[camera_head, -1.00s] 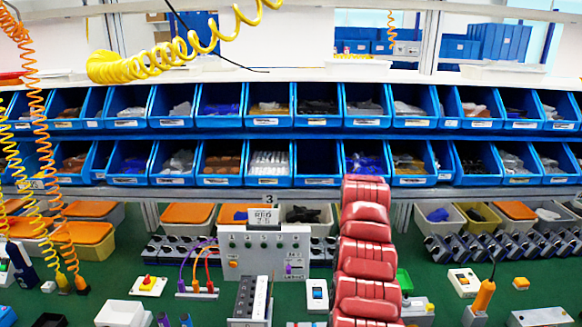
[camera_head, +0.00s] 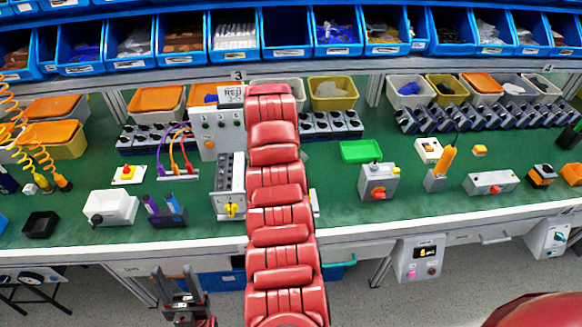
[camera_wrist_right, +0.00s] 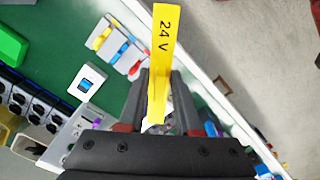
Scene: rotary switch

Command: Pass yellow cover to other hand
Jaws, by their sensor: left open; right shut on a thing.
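The yellow cover (camera_wrist_right: 163,40) is a flat yellow strip marked "24 V". It shows in the right wrist view, standing out past the fingertips of my right gripper (camera_wrist_right: 158,95), which is shut on its lower end. My left gripper (camera_head: 181,290) shows at the lower left of the head view, with its dark fingers apart and empty, in front of the table edge. My right gripper and the cover are not seen in the head view. A red arm of mine stands upright through the middle and hides part of the table.
The green table (camera_head: 340,215) holds a grey box with a red knob (camera_head: 378,185), a white box (camera_head: 110,208), a green tray (camera_head: 361,151) and dark sockets (camera_head: 330,125). Blue bins (camera_head: 287,35) line the shelf behind. Floor shows in front of the white table edge.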

